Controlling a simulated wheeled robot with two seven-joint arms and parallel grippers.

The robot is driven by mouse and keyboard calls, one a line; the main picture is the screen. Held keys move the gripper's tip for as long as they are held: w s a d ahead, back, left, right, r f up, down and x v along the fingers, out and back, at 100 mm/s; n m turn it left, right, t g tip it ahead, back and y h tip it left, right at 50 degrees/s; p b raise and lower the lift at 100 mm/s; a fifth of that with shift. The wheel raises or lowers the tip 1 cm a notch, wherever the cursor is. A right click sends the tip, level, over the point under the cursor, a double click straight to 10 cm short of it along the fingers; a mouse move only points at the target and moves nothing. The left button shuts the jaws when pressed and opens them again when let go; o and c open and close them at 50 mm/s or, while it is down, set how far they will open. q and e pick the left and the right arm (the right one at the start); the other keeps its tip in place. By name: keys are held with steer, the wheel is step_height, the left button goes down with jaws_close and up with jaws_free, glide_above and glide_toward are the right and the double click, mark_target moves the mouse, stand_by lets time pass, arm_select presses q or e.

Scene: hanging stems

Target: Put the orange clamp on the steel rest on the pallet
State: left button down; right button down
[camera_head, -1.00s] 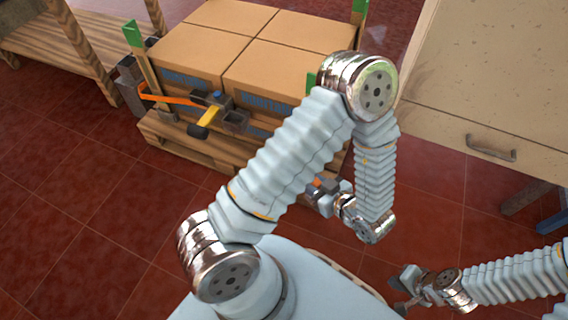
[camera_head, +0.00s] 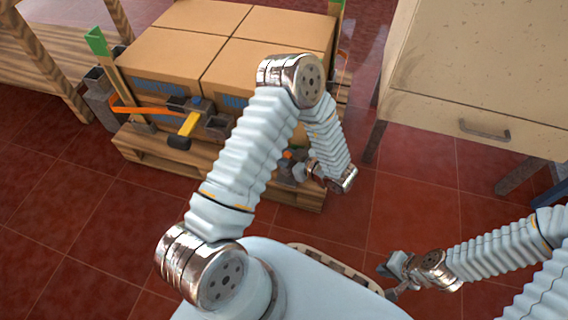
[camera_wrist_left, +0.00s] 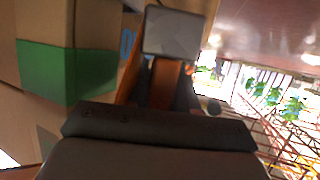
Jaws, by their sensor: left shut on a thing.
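My left gripper (camera_head: 297,168) is low at the front right of the pallet (camera_head: 165,155), partly hidden by my own arm. It is shut on the orange clamp, of which a small orange bit (camera_head: 288,154) shows. In the left wrist view an orange-brown bar (camera_wrist_left: 164,82) with a grey block (camera_wrist_left: 172,32) lies just beyond the dark finger. Grey steel brackets (camera_head: 215,127) stand at the pallet's front; I cannot tell which is the rest. My right gripper (camera_head: 389,278) is apart from the pallet, low over the floor, and looks open and empty.
Four cardboard boxes (camera_head: 215,45) fill the pallet, with green-topped posts (camera_head: 97,41) at its corners. An orange bar with a yellow handle (camera_head: 188,124) is at its front left. A beige cabinet (camera_head: 480,75) is right, a wooden table (camera_head: 50,45) left. Red floor is clear in front.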

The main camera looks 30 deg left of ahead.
arm_select(q)
steer(key=shift+w+a+f+b, duration=0.2)
steer(key=shift+f+b, duration=0.1)
steer(key=shift+f, duration=0.7)
steer(key=shift+w+a+f+b, duration=0.15)
steer(key=shift+f+b, duration=0.1)
steer(key=shift+f, duration=0.7)
steer(key=shift+d, duration=0.15)
steer(key=shift+f, duration=0.2)
steer(key=c, duration=1.2)
jaws_free()
steer(key=shift+o, duration=0.2)
steer(key=shift+r, duration=0.25)
steer(key=shift+d+r, duration=0.15)
steer(key=shift+d, duration=0.15)
steer(key=p+v, duration=0.2)
steer(key=v, duration=0.9)
steer(key=shift+d, duration=0.2)
steer(key=shift+s, duration=0.15)
